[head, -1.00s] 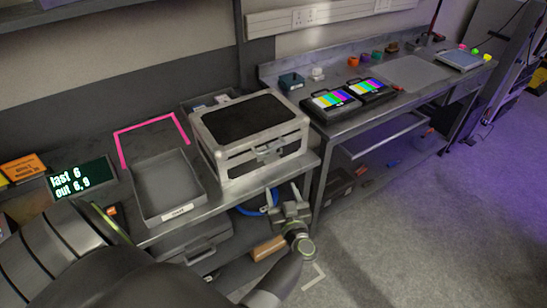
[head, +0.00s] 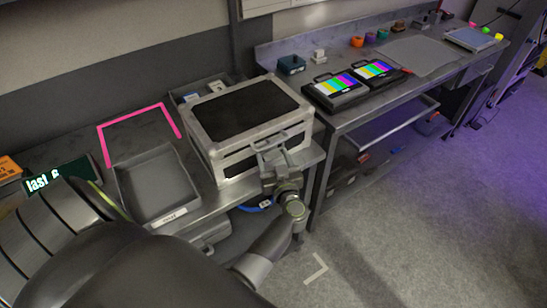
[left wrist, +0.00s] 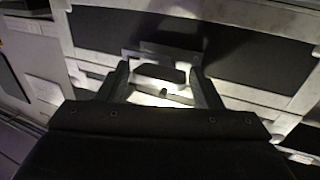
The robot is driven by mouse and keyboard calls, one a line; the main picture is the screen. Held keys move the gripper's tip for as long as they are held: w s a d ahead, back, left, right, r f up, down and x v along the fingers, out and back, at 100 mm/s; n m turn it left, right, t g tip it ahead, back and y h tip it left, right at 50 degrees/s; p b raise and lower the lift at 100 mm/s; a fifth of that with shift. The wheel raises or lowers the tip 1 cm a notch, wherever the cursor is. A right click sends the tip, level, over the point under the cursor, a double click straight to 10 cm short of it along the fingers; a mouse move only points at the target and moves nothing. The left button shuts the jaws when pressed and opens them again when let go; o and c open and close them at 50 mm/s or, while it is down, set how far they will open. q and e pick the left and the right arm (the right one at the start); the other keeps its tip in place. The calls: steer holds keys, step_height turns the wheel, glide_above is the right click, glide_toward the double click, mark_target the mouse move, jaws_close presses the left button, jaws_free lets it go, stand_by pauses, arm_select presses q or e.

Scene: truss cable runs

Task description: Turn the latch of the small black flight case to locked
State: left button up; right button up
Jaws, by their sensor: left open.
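The small black flight case (head: 243,112) has pale metal edges and dark panels and stands closed on the bench. Its latch is on the front face; in the left wrist view the pale latch (left wrist: 160,78) lies between the fingers. My left gripper (head: 270,150) is open at the front of the case, its fingers on either side of the latch. In the left wrist view the open fingers (left wrist: 160,88) flank the latch, and I cannot tell whether they touch it. The gripper partly hides the latch in the head view. My right gripper is not seen.
A grey tray (head: 158,187) sits left of the case, with a pink tape outline (head: 140,125) behind it. Two monitors with colour bars (head: 338,88) stand on the bench to the right. A dark sign (head: 45,182) is partly covered by my arm. The floor at right is clear.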

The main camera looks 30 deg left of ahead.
arm_select(q)
steer(key=c, duration=0.7)
steer(key=shift+f+n, duration=0.1)
steer(key=shift+n, duration=0.2)
steer(key=shift+n+b, duration=0.4)
steer(key=shift+b, duration=0.15)
steer(key=n+b, duration=0.1)
steer(key=n+y+b, duration=0.1)
steer(key=n, duration=0.1)
steer(key=n+b, duration=0.1)
steer(key=shift+f+t+y, duration=0.25)
steer(key=shift+t+y, duration=0.05)
steer(key=n+y+b, duration=0.1)
steer(key=n+b, duration=0.2)
steer(key=n, duration=0.1)
steer(key=n+g+y+b, duration=0.1)
steer(key=n+b, duration=0.2)
steer(key=n, duration=0.1)
steer(key=n+g+y+b, duration=0.1)
steer(key=n+b, duration=0.2)
steer(key=shift+w+d+f+n+y, duration=0.1)
steer(key=shift+w+n+y, duration=0.05)
steer(key=shift+n+y, duration=0.2)
steer(key=n+g+y+b, duration=0.1)
steer(key=n+g+b, duration=0.1)
steer(key=n+b, duration=0.1)
steer(key=shift+n, duration=0.45)
steer(key=shift+r+n+b, duration=0.25)
steer(key=shift+n+b, duration=0.15)
steer(key=shift+r, duration=0.1)
